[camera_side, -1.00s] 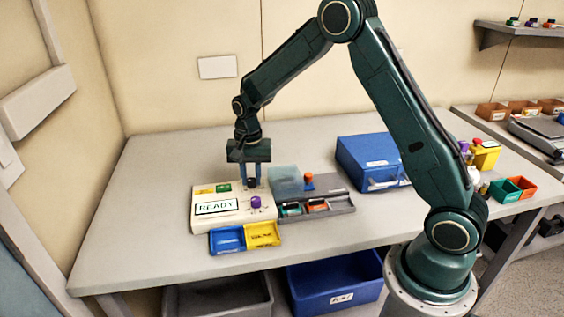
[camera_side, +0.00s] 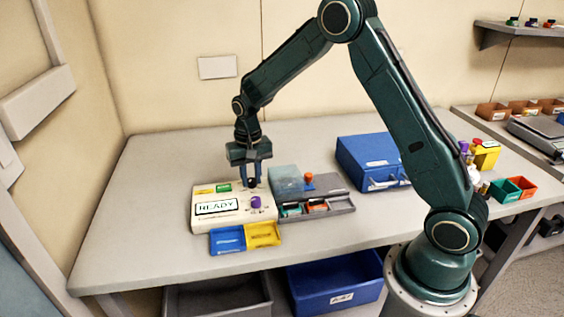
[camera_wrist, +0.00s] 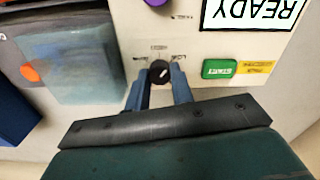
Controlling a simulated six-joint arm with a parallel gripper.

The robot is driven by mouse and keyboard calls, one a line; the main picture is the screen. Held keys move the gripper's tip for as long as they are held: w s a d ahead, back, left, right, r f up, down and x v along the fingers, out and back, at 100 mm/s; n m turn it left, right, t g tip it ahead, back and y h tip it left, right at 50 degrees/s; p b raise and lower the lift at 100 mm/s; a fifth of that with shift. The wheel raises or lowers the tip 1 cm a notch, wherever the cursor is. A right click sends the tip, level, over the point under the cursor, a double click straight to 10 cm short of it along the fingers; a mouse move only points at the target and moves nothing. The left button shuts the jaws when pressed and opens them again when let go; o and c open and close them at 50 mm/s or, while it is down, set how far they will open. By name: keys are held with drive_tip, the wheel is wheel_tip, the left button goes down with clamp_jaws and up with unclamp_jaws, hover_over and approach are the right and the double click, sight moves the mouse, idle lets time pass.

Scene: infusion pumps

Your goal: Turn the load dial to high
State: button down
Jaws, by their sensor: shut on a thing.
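The infusion pump (camera_side: 205,222) is a cream box on the table with a READY screen (camera_side: 217,207), which appears upside down in the wrist view (camera_wrist: 250,12). The load dial (camera_wrist: 160,72) is a small black knob with a white pointer mark that slants toward the upper right in the wrist view. Small printed labels surround it, too small to read surely. My gripper (camera_side: 252,184) points down over the pump's back right part. In the wrist view my gripper (camera_wrist: 160,78) is shut on the dial, one blue finger on each side.
A purple knob (camera_side: 256,201) stands near the dial, and a green button (camera_wrist: 219,69) beside it. The table's left is clear.

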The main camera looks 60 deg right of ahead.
sight(251, 179)
drive_tip(key=n, duration=0.3)
drive_tip(key=shift+n, duration=2.2)
drive_tip(key=shift+r, duration=0.1)
drive_tip(key=c, duration=1.2)
unclamp_jaws()
wheel_tip(251, 179, up, 14)
